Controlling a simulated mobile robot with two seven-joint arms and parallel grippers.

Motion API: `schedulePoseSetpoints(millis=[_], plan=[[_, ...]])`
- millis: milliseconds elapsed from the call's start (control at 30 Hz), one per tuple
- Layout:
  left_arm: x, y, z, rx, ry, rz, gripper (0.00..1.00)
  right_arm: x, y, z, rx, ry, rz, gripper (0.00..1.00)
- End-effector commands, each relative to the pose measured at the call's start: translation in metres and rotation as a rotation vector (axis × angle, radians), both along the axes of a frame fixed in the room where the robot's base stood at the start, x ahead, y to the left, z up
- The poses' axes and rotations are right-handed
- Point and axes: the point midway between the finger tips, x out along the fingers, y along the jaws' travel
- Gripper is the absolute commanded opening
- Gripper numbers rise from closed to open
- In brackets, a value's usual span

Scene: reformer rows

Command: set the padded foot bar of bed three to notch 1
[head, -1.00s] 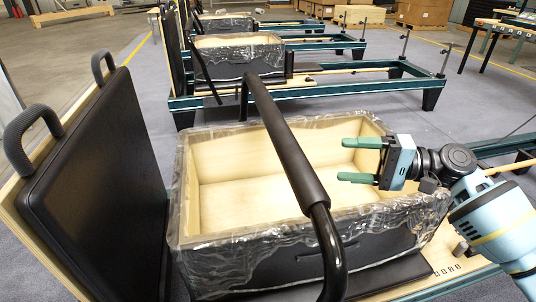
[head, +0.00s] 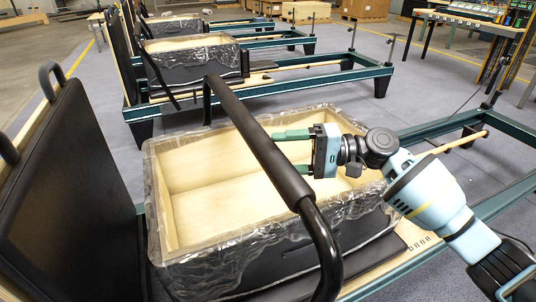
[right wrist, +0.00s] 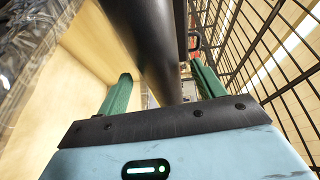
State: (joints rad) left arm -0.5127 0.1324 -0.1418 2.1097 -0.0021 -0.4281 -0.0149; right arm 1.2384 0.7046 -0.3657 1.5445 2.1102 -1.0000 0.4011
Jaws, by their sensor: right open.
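The black padded foot bar (head: 258,140) rises over the near reformer bed and runs diagonally across its open box, with a bare curved end (head: 325,250) at the front. My right gripper (head: 285,151) is open, to the right of the bar's padding, with its green fingertips close to the bar. In the right wrist view the bar (right wrist: 150,40) shows between the two open fingers (right wrist: 163,85); I cannot tell whether it touches them. Several small dark slots (head: 419,243) show in the wooden strip at the bed's right. My left gripper is not in view.
A plastic-wrapped wooden box (head: 205,185) stands under the bar. An upright black padded board (head: 70,190) stands at left. Further beds (head: 290,80) stand behind, with grey floor between. A green rail (head: 450,125) lies at right.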

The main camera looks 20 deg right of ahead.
Motion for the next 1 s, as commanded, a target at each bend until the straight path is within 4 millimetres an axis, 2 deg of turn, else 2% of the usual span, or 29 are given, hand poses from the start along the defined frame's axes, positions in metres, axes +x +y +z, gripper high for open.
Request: schedulePoseSetpoints(millis=[100,233,633,1000], plan=[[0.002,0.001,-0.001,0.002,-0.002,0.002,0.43,0.006,0.017,-0.001,0.0,0.0,0.001,0.68],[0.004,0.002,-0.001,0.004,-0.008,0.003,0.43,0.011,0.029,-0.002,0.0,0.001,0.001,0.68],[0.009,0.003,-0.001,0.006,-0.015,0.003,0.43,0.013,0.035,-0.003,-0.001,0.001,-0.001,0.68],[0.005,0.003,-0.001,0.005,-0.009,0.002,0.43,0.013,0.035,-0.003,-0.001,0.001,-0.001,0.2]])
